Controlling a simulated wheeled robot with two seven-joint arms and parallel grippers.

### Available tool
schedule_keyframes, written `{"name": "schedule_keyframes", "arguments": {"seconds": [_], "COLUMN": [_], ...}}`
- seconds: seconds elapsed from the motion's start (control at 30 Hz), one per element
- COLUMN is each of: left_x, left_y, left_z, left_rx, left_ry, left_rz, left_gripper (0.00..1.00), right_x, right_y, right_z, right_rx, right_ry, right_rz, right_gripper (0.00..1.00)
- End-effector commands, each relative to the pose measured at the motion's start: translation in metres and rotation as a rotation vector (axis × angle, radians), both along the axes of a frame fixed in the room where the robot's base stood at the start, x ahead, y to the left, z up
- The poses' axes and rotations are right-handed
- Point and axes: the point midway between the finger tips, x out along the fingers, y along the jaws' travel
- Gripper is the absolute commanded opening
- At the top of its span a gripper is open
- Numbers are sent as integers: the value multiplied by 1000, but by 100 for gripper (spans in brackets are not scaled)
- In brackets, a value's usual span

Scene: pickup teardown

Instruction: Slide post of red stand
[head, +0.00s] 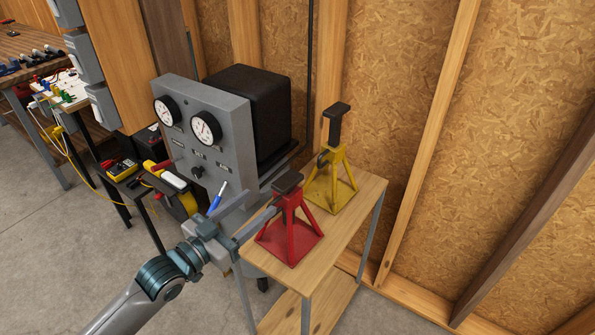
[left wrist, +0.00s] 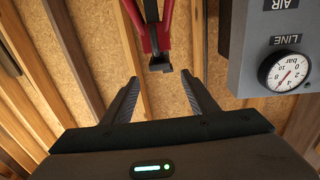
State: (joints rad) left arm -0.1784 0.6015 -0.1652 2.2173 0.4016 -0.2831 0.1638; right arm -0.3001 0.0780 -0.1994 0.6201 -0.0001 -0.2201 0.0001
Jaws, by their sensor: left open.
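The red stand (head: 290,235) stands upright on the front part of a small wooden table. Its dark post top (head: 287,181) sits low, just above the red frame; the yellow stand's post is raised higher. My left gripper (head: 262,205) comes in from the left beside the upper part of the red stand, its fingers open and pointing toward it. In the left wrist view the red stand (left wrist: 151,28) appears upside down, with its dark post head (left wrist: 160,63) ahead of and between the open fingertips (left wrist: 161,83). Nothing is between the fingers. My right gripper is not in view.
A yellow stand (head: 331,185) stands behind the red one on the table (head: 347,222). A grey gauge panel (head: 205,133) with a black box rises at the left, close to my gripper. A yellow meter (head: 121,168) lies farther left. Wooden wall studs stand behind.

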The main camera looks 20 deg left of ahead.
Motion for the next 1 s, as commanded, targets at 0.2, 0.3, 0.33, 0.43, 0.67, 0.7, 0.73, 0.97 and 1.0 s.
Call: {"name": "schedule_keyframes", "arguments": {"seconds": [0.2,0.3,0.33,0.43,0.67,0.7,0.73,0.97,1.0], "left_x": [27,42,47,63,101,107,111,136,139], "left_y": [-13,-20,-22,-30,-47,-50,-53,-64,-66], "left_z": [3,4,4,4,4,3,3,2,1], "left_rx": [-1,-2,-2,0,0,0,0,0,0], "left_ry": [-2,-1,-1,-1,-1,-1,-1,0,0], "left_rz": [0,-1,0,0,0,0,0,0,0], "left_gripper": [53,53,53,53,53,53,53,53,53], "right_x": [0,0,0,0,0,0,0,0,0], "right_y": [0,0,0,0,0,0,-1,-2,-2], "right_z": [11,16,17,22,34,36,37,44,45], "right_rx": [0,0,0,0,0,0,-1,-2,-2], "right_ry": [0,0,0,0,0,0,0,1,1], "right_rz": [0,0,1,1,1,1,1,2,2], "right_gripper": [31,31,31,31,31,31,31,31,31]}}
